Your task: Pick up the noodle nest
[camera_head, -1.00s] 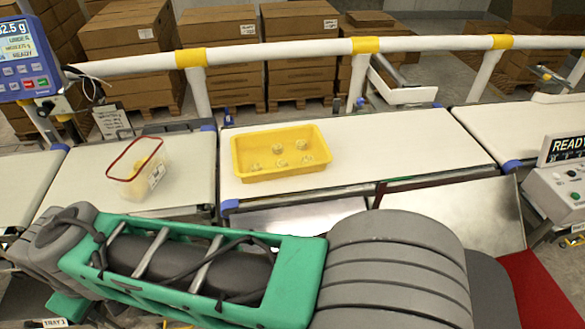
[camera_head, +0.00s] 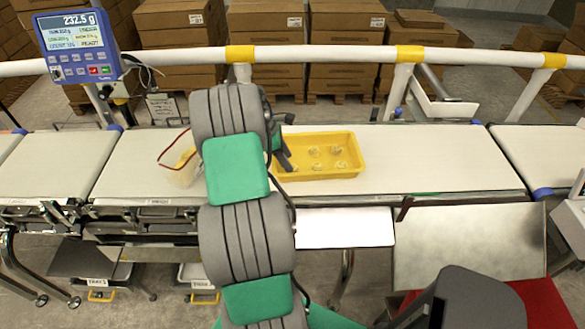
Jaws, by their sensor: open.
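Several small pale noodle nests (camera_head: 314,151) lie apart in a shallow yellow tray (camera_head: 350,174) on the belt. My gripper (camera_head: 285,158) is at the tray's left end, seen as a dark part beside my arm. It is open, and I see no nest in it. Its fingertips are mostly hidden, so I cannot tell their exact height above the tray. A clear tub with a red rim (camera_head: 178,170) stands on the belt to the left, partly covered by my arm. Something yellow is inside it.
A blue weigh display (camera_head: 76,45) reads 232.5 g at the back left. A white rail (camera_head: 320,53) with yellow bands runs behind the belt (camera_head: 430,160). The belt right of the tray is clear. A metal plate (camera_head: 465,245) lies in front.

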